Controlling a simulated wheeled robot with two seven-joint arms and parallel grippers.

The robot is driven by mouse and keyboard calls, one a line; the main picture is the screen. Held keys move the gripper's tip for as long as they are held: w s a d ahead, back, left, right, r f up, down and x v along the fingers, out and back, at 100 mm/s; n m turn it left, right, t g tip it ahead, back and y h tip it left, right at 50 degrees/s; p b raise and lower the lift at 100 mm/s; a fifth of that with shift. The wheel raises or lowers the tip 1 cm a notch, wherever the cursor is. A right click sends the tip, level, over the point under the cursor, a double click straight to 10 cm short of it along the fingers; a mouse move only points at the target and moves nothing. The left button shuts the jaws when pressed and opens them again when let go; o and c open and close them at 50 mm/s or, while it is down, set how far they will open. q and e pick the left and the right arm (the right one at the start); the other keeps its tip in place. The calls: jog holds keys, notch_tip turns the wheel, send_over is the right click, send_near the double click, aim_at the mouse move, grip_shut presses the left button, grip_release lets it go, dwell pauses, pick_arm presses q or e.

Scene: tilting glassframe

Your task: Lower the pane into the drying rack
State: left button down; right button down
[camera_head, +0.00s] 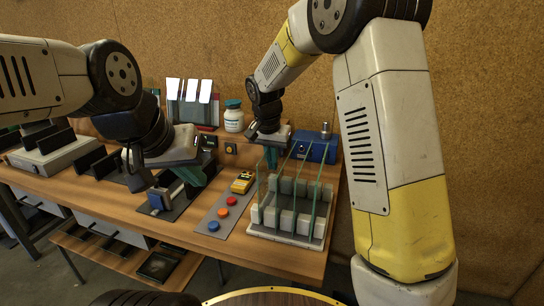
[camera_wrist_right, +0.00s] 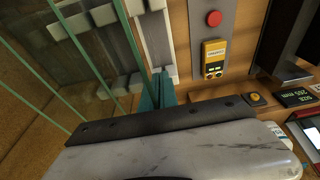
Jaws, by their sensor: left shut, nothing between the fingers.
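The drying rack (camera_head: 286,237), a pale base with rows of grey-white blocks, stands at the right end of the bench. Thin green-edged glass panes stand in it; the leftmost pane (camera_head: 261,190) rises to my right gripper (camera_head: 271,157). In the right wrist view, the teal fingers (camera_wrist_right: 156,92) meet the near edge of that pane (camera_wrist_right: 131,45) and look closed on it; the contact is partly hidden. The pane's lower edge is among the blocks, and its seating is unclear. My left gripper (camera_head: 190,178) is shut and empty, left of the rack above the bench.
A grey strip with coloured buttons (camera_head: 222,212) and a yellow device (camera_head: 242,182) lies left of the rack. A blue box (camera_head: 317,148) stands behind it. A white bottle (camera_head: 233,117) and a holder with white-topped plates (camera_head: 190,100) are at the back. Dark slotted fixtures (camera_head: 97,160) stand left.

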jog(key=shift+s+x, duration=0.25)
jog(key=shift+x, duration=0.9)
jog(key=c, duration=1.6)
grip_release()
jog(key=shift+a+f, duration=0.1)
jog(key=shift+f, duration=0.05)
jog(key=shift+o, duration=0.2)
jog(key=v, duration=0.7)
jog(key=shift+s+r, duration=0.1)
jog(key=shift+r, duration=0.3)
jog(key=shift+s, duration=0.1)
